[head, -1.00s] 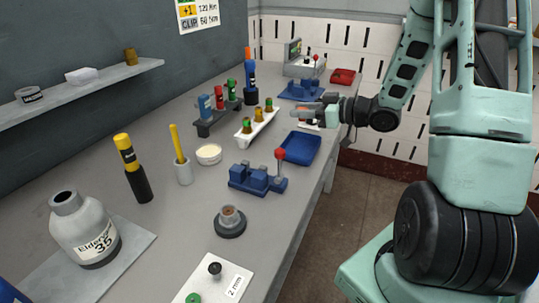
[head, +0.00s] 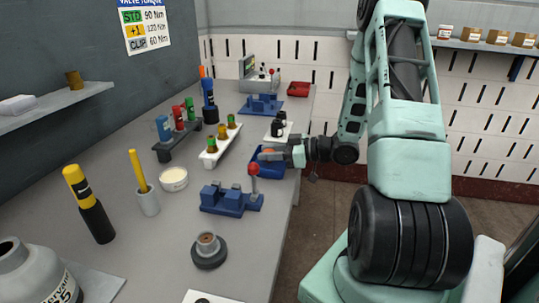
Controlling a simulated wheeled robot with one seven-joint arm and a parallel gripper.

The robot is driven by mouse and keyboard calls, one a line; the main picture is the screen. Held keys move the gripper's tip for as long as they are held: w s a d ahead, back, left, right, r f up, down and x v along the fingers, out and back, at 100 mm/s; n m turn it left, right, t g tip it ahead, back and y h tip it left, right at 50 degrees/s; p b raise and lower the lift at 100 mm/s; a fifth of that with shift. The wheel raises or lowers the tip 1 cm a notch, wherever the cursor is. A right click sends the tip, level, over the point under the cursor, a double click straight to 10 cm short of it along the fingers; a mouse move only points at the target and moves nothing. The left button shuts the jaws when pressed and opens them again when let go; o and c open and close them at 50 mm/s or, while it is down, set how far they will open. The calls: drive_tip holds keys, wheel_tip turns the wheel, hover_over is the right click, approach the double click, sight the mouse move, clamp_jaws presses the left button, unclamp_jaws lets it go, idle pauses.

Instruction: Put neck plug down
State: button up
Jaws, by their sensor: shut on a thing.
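My gripper (head: 270,154) is in the middle of the head view, reaching left over the blue tray (head: 282,172). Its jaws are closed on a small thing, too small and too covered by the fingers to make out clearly. I take it to be the neck plug. A little orange-red shows at the fingertips, and I cannot tell whether it is the plug or the finger. The grey cylinder (head: 30,278) stands at the lower left with its neck open at the top, partly cut off by the frame.
A blue fixture with a red-knobbed lever (head: 232,200) stands in front of the tray. Behind the gripper is a white plate (head: 268,138) with black parts. A round dark-based part (head: 208,252) stands nearer.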

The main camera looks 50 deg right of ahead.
drive_tip(key=shift+f, duration=0.25)
drive_tip(key=shift+f, duration=0.15)
drive_tip(key=o, duration=0.9)
drive_tip(key=shift+r, duration=0.25)
drive_tip(key=v, duration=1.2)
drive_tip(key=shift+b, duration=0.35)
